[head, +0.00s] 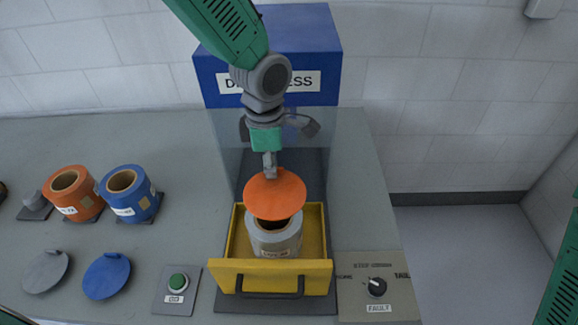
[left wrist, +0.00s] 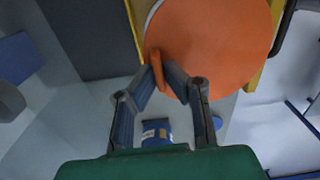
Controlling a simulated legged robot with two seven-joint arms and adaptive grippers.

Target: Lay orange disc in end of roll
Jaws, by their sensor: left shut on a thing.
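My left gripper (head: 270,170) is shut on the orange disc (head: 275,197) by its raised tab. In the left wrist view the fingers close on the tab near the rim of the disc (left wrist: 220,40). The disc is above the grey roll (head: 274,240), which stands upright in the yellow drawer (head: 230,268). The disc hides the back of the roll's top; part of its dark hole shows at the disc's front edge. I cannot tell whether disc and roll touch. My right gripper is out of view; only a green arm part shows at the right edge.
An orange roll (head: 75,194) and a blue roll (head: 130,195) stand at the left. A grey disc (head: 46,271) and a blue disc (head: 107,276) lie in front of them. A green button (head: 177,283) and a knob panel (head: 376,295) flank the drawer. A blue box (head: 300,40) stands behind.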

